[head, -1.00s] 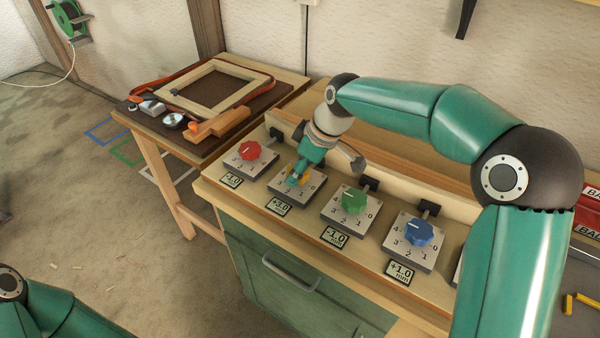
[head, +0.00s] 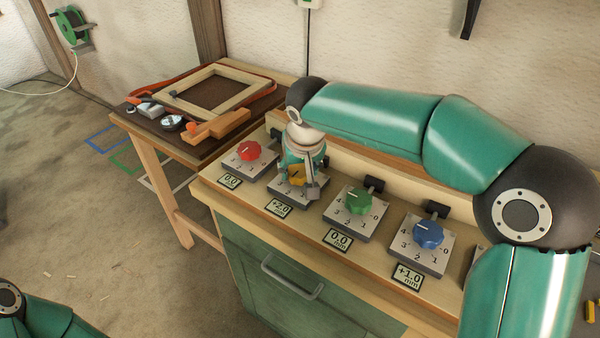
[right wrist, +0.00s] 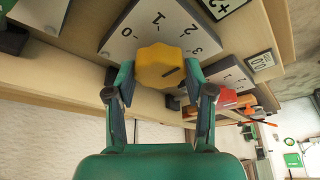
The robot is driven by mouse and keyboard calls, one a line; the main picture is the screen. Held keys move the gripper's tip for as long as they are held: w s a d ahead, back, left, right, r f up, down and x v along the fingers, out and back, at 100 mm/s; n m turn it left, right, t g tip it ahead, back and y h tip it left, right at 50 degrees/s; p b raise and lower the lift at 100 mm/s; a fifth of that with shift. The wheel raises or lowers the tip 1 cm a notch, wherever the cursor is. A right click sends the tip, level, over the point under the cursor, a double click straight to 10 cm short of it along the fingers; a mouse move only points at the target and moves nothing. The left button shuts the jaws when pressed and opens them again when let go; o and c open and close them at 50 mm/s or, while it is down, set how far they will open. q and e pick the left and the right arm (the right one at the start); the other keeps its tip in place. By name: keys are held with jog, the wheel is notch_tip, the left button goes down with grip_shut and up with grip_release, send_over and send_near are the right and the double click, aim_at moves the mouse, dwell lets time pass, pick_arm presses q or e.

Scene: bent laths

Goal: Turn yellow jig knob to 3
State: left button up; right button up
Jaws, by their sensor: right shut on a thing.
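The yellow knob (head: 297,174) sits on its grey dial plate, second from the left in the row on the bench. My right gripper (head: 303,178) is shut on it from above and behind. In the right wrist view the yellow knob (right wrist: 158,64) lies between the two fingertips (right wrist: 160,82). A dark line on it points right, towards the right finger; I cannot tell which mark it meets. Marks 0, 1, 2 and 3 show on the plate. The display (head: 278,208) below reads +2.0. My left gripper is not in view.
The red knob (head: 249,151) is close on the left, its display at 0.0. The green knob (head: 359,201), display 0.0, and the blue knob (head: 428,234), display +1.0, stand to the right. A side table (head: 130,122) holds a wooden frame (head: 245,95).

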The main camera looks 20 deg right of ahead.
jog(key=m, duration=0.2)
jog(key=m+h, duration=0.1)
jog(key=m, duration=0.1)
jog(key=shift+w+a+m+g+h+b, duration=0.1)
jog(key=shift+a+m+g+h+b, duration=0.05)
jog(key=shift+m+g+h+b, duration=0.2)
jog(key=m+g+h, duration=0.1)
jog(key=m, duration=0.3)
dwell(0.4)
jog(key=o, duration=1.2)
jog(key=shift+c, duration=0.2)
jog(key=shift+r, duration=0.1)
jog(key=v, duration=1.1)
jog(key=shift+a+r, duration=0.3)
